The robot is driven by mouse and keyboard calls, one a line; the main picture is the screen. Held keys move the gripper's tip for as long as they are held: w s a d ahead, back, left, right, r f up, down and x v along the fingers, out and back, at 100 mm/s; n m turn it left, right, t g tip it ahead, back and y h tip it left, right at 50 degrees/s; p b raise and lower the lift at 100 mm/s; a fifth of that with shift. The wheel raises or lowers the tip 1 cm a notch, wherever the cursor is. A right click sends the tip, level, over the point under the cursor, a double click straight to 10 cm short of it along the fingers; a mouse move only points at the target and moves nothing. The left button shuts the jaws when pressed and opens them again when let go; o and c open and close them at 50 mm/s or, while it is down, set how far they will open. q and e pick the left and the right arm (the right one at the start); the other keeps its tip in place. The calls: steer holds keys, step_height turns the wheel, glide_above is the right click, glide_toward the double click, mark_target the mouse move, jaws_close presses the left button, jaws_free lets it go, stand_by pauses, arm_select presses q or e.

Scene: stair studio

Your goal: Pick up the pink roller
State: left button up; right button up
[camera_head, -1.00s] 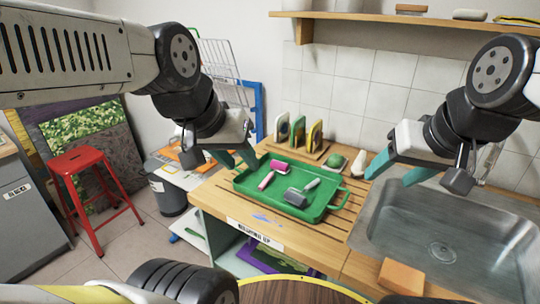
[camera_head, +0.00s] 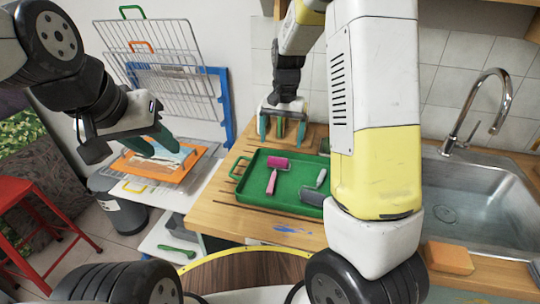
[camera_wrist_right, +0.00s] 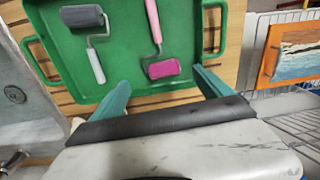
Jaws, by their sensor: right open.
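The pink roller (camera_head: 278,164) lies in a green tray (camera_head: 247,187) on the wooden counter, its pink handle pointing toward the tray's near side. In the right wrist view the pink roller (camera_wrist_right: 163,69) lies just ahead of my right fingertips, its handle pointing away. My right gripper (camera_head: 283,131) is open and empty, above the far edge of the tray; its teal fingers (camera_wrist_right: 161,82) sit to either side of the roller head's line and do not touch it. My left gripper (camera_head: 160,147) is open and empty, left of the tray, over an orange-framed print.
A grey roller (camera_head: 313,196) lies beside the pink one, partly hidden by my right arm. The sink (camera_head: 460,200) and an orange sponge (camera_head: 450,258) are at right.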

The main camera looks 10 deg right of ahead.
mark_target(277, 160)
steer(key=shift+w+a+f, duration=0.1)
steer(key=shift+w+f, duration=0.2)
steer(key=shift+f, duration=0.3)
steer(key=shift+w+f, duration=0.3)
steer(key=shift+f, duration=0.25)
steer(key=f, duration=0.8)
steer(key=shift+a, duration=0.3)
steer(key=c, duration=1.2)
steer(key=shift+c, duration=0.2)
